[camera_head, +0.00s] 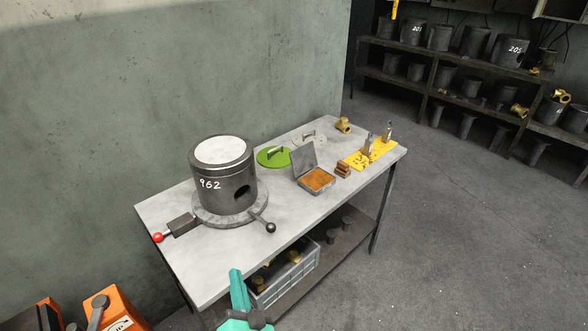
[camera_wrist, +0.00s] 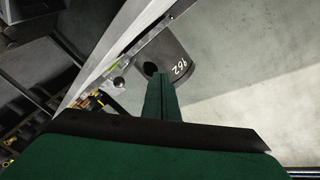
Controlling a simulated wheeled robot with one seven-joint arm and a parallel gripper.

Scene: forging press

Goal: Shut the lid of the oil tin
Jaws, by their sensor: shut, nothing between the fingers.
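The oil tin (camera_head: 331,188) is a small grey rectangular box on the workbench, with orange-brown contents showing. Its lid (camera_head: 303,158) stands open, raised at the tin's far-left side. My gripper (camera_head: 236,273) is teal and shows at the bottom of the head view, in front of the bench's near edge and well apart from the tin. In the wrist view its green fingers (camera_wrist: 160,82) are together with nothing between them. I cannot make out the tin clearly in the wrist view.
A dark cylinder marked 962 (camera_head: 228,187) stands on a round base with handles, left of the tin. A green lid-like disc (camera_head: 273,157), brown blocks (camera_head: 343,170) and a yellow plate (camera_head: 356,160) lie nearby. A grey crate (camera_head: 287,285) sits on the lower shelf.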

